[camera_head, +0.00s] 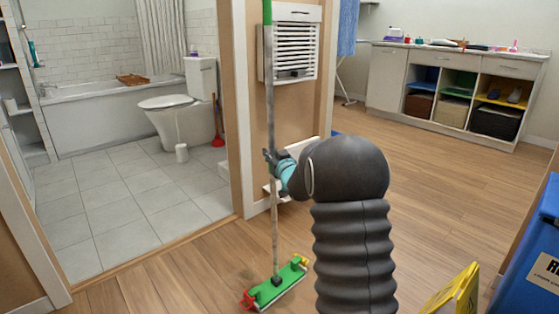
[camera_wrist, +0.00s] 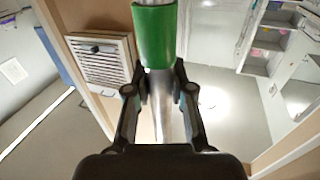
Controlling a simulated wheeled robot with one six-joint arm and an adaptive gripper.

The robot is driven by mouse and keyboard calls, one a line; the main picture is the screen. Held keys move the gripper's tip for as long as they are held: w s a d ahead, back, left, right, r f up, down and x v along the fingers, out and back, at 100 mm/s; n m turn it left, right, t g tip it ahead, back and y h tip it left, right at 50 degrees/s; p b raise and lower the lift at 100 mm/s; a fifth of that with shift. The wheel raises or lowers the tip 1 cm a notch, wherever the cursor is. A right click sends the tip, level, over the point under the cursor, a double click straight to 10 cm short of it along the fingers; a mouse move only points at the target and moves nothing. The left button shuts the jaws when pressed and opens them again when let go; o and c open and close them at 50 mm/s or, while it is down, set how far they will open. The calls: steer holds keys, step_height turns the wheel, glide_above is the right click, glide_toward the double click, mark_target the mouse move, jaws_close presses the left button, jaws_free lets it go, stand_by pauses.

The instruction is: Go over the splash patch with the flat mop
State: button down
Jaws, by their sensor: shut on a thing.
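The flat mop has a long grey pole with a green upper end and a green head (camera_head: 276,287) with red and yellow clips. The head is low at the wood floor in front of the doorway; I cannot tell whether it touches. My gripper (camera_head: 271,162) is shut on the pole partway up, and the pole stands nearly upright.
A door post (camera_head: 240,110) stands close behind the pole. Left of it is a tiled bathroom with a toilet (camera_head: 175,108) and bathtub (camera_head: 110,115). A yellow floor sign (camera_head: 456,292) and blue bin (camera_head: 535,255) stand front right. Wood floor is open toward the back cabinets (camera_head: 455,85).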

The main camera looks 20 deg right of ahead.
steer(key=w+a, duration=0.3)
steer(key=w, duration=0.5)
steer(key=shift+r, duration=0.15)
steer(key=shift+r+p, duration=1.45)
steer(key=shift+r, duration=1.15)
